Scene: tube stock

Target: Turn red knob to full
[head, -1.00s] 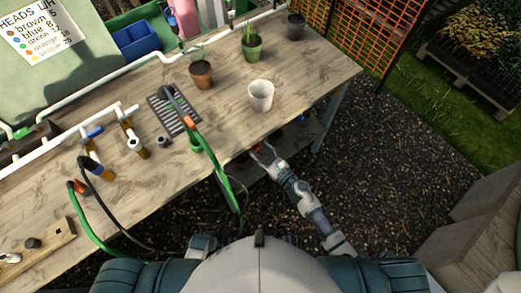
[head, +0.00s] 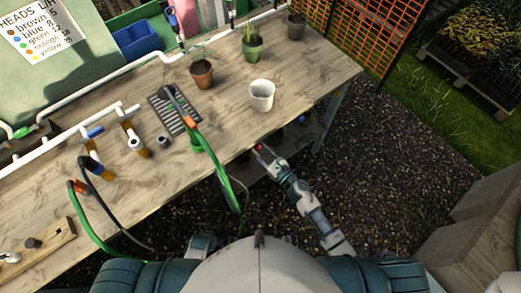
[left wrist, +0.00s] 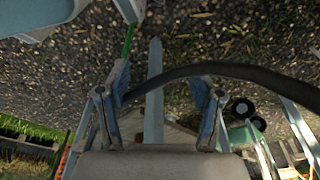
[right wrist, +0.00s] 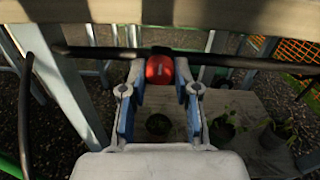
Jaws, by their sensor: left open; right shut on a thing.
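The red knob (right wrist: 159,69) sits on a black pipe (right wrist: 100,52) under the table's front edge in the right wrist view. It shows as a small red spot in the head view (head: 259,148). My right gripper (right wrist: 160,80) is shut on the knob, with one finger on each side of it. In the head view my right gripper (head: 264,153) is at the front edge of the table. My left gripper (left wrist: 160,85) is open in the left wrist view, with a dark hose (left wrist: 235,70) crossing near its fingers. The knob's turn marks cannot be made out.
The wooden table (head: 130,185) carries a white pot (head: 262,95), plant pots (head: 201,73), white piping and a green hose (head: 213,160). A lower shelf (right wrist: 255,110) with small plants lies below the knob. Open gravel (head: 390,170) lies right of my right arm.

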